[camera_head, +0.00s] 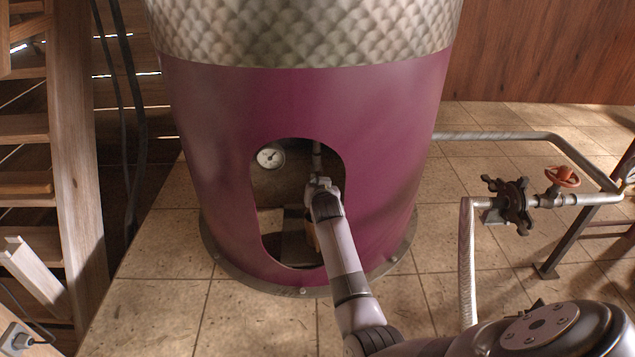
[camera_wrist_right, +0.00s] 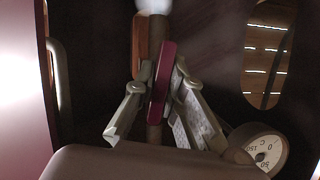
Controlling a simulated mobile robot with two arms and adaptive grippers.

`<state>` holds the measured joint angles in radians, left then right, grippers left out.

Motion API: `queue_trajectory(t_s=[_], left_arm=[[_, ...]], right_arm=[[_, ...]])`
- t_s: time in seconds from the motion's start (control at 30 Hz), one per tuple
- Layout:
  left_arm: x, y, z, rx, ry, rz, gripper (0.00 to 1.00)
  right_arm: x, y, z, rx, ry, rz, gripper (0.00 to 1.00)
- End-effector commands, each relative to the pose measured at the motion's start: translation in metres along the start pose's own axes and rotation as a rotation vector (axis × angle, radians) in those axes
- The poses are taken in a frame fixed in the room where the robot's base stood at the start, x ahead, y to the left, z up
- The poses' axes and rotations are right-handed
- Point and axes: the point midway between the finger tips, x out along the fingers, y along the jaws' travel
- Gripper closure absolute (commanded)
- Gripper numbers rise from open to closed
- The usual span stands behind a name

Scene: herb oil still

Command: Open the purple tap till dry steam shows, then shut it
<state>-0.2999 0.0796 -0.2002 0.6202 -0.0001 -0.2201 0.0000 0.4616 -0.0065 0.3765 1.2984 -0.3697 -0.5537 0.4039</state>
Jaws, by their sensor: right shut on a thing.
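The purple tap handle (camera_wrist_right: 162,80) shows in the right wrist view as a flat bar in front of an upright pipe (camera_wrist_right: 155,35). My right gripper (camera_wrist_right: 165,85) is shut on it, with a finger on either side. In the head view my right gripper (camera_head: 322,187) reaches through the opening in the still's purple skirt (camera_head: 210,150), and the tap is hidden there. A bright whitish patch (camera_wrist_right: 153,5) shows at the pipe's top in the wrist view, with faint haze beside it. I cannot tell whether this is steam. My left gripper is not in view.
A round dial gauge (camera_head: 270,156) sits inside the opening, left of my gripper. Pipework with a red-orange handwheel (camera_head: 563,176) and a black flanged fitting (camera_head: 515,203) stands at the right. Wooden steps (camera_head: 80,150) stand at the left. Tiled floor lies clear in front.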

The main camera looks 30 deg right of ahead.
Motion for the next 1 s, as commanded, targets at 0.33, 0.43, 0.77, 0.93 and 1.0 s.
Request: queue_trajectory(t_s=[0.33,0.43,0.77,0.93,1.0], left_arm=[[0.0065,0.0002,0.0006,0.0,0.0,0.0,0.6],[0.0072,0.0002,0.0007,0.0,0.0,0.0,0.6],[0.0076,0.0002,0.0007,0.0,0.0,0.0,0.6],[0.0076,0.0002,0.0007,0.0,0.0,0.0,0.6],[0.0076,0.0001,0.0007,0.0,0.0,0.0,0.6]], right_arm=[[0.0005,0.0,0.0025,-0.163,-0.003,0.067,1.0],[0.0004,0.0001,0.0025,-0.186,-0.003,0.077,1.0],[0.0002,0.0007,0.0021,-0.211,-0.004,0.088,1.0],[0.0002,0.0009,0.002,-0.211,-0.004,0.088,1.0],[0.0002,0.0009,0.002,-0.211,-0.004,0.088,0.87]])
